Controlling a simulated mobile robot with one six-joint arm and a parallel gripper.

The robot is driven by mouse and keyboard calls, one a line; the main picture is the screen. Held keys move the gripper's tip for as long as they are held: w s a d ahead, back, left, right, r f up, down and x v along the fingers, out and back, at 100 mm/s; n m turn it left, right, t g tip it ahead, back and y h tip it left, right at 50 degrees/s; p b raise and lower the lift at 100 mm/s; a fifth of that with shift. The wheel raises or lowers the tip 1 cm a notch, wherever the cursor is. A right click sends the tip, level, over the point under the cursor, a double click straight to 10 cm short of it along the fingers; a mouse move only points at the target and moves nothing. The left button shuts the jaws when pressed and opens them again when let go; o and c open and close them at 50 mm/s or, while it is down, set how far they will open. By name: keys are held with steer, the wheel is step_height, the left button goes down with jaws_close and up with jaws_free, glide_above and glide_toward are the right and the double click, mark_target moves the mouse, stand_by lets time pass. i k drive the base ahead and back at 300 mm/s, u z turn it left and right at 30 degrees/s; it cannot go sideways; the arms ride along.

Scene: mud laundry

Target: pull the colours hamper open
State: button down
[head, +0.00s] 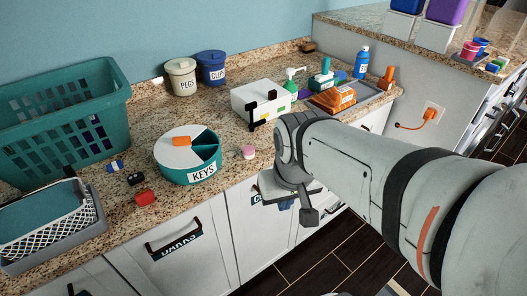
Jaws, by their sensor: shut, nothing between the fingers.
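The colours hamper (262,231) is a white front panel under the counter, just right of the darks hamper (185,264). Only the first letter, C, of its dark label (257,198) shows. My gripper (287,192) is in front of the panel's upper part, below the counter edge, and hides the rest of the label and the handle area. The gripper is shut and seems to hold nothing; its fingertips are mostly hidden. The hamper front looks about flush with its neighbour. I cannot tell whether the gripper touches it.
The granite counter (127,209) above carries a teal keys tin (190,170), a white box (250,112), a teal basket (60,135) and small items near its front edge. My arm covers the right side. Dark floor (318,256) in front looks clear.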

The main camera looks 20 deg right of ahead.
mark_target(261, 236)
steer(key=u, duration=0.25)
steer(key=k, duration=1.15)
steer(key=z, duration=0.65)
steer(key=i, duration=1)
